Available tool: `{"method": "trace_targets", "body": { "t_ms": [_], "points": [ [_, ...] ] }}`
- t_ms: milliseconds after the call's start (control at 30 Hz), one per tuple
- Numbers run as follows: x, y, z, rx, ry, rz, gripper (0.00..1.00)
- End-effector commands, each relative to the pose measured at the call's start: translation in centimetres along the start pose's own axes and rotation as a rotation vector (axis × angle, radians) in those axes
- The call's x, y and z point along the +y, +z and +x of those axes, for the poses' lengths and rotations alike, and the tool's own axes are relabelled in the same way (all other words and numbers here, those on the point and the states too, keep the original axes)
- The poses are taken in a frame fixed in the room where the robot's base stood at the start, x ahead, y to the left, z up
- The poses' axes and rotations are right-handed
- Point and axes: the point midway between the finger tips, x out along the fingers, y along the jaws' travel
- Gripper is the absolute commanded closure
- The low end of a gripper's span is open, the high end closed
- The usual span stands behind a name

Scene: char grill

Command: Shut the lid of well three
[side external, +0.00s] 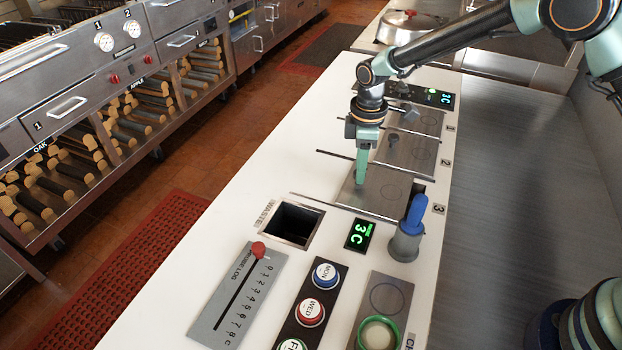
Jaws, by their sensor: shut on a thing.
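The lid of well three (382,205) is a flat steel plate on the white counter, left of the label 3. My gripper (360,179) points down at the left part of this lid. It is shut on the lid's knob, which the fingers mostly hide. The lids of well two (408,156) and well one (425,121) lie farther back, each with an upright knob.
In front are a square waste opening (292,222), a green-lit display (360,234) and a grey holder with a blue-handled tool (416,213). Nearer are a slider with a red knob (258,250) and round day buttons (326,275). The counter left of the lids is mostly clear.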

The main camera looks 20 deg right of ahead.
Motion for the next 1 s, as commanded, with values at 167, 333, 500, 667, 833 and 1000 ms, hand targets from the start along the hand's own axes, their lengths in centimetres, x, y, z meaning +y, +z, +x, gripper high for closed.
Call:
{"method": "trace_targets", "body": {
  "t_ms": [167,333,500,667,833,1000],
  "points": [
    [-0.3,1.1,-0.2,-0.001,-0.001,0.0,1.0],
    [-1.0,3.2,-0.2,-0.001,-0.001,0.0,1.0],
    [-1.4,4.2,-0.2,0.001,0.001,-0.001,1.0],
    [-1.5,4.5,-0.1,-0.003,-0.003,0.0,1.0],
    [-1.4,4.6,-0.1,-0.004,-0.004,0.002,0.62],
    [-1.4,4.5,-0.1,-0.003,-0.003,0.001,0.35]
  ]
}}
